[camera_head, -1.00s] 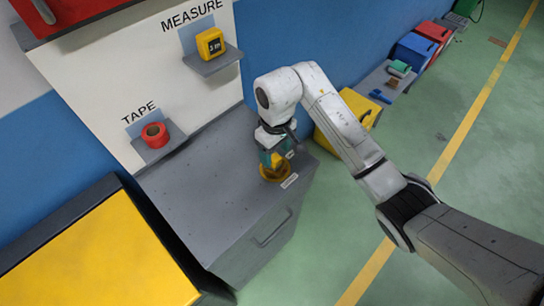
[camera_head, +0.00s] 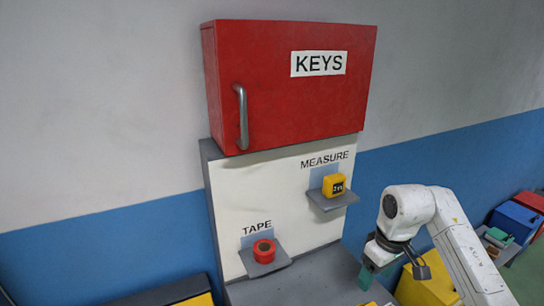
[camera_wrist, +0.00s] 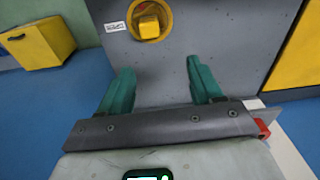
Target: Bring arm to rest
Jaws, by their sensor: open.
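My gripper (camera_wrist: 160,78) shows in the wrist view with its two teal fingers wide apart and nothing between them. In the head view my arm reaches in at the lower right. Its teal fingers (camera_head: 366,277) point down there, partly cut by the lower part of the picture.
A red KEYS cabinet (camera_head: 290,95) with a closed door hangs on the wall. Below it, a yellow measure (camera_head: 334,185) and red tape (camera_head: 263,251) sit on small shelves. A yellow box (camera_head: 428,284) stands right of the bench. Several coloured boxes line the wall farther right.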

